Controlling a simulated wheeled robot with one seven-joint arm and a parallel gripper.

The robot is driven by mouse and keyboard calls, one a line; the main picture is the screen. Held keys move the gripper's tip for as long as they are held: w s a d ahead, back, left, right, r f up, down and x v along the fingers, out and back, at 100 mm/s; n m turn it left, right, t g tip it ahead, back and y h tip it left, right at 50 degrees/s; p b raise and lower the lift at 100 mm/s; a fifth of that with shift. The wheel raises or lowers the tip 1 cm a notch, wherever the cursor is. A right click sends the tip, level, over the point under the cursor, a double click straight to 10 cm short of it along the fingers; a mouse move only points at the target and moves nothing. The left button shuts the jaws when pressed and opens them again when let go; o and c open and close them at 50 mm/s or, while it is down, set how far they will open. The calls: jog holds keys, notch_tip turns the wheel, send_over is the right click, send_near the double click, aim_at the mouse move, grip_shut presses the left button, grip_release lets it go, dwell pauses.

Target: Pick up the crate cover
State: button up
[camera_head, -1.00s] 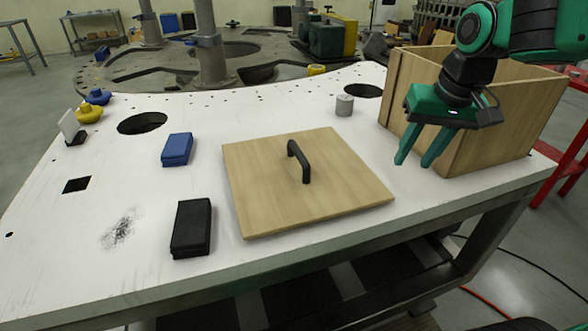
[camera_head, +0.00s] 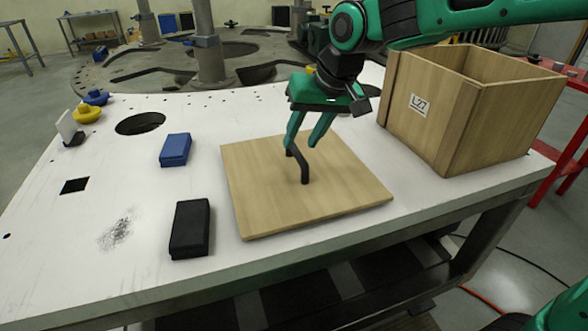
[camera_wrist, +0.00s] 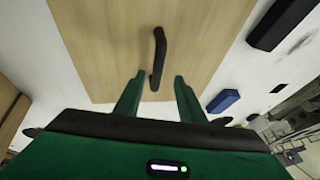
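The crate cover (camera_head: 255,190) is a flat square wooden board with a black bar handle (camera_head: 305,170) standing up at its middle. It lies flat on the white table. It also fills much of the wrist view (camera_wrist: 110,50), with the handle (camera_wrist: 158,50) running away from my gripper. My gripper (camera_head: 301,145) is over the cover at the handle's far end, and partly hides it. Its two green fingers are spread apart with nothing held. In the wrist view the handle's near end shows between and just beyond the fingertips (camera_wrist: 157,80); I cannot tell whether they touch it.
The open wooden crate (camera_head: 430,120), labelled L27, stands on the table at the right. A blue box (camera_head: 175,150) and a black box (camera_head: 190,228) lie left of the cover. The white table (camera_head: 130,180) has round and square holes. Its front edge is close to the cover.

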aim_at(298, 150)
jog(key=x, duration=0.4)
jog(key=shift+d+f, duration=0.2)
jog(key=shift+f, duration=0.05)
grip_shut()
jog(key=shift+w+r, duration=0.1)
dwell(1.1)
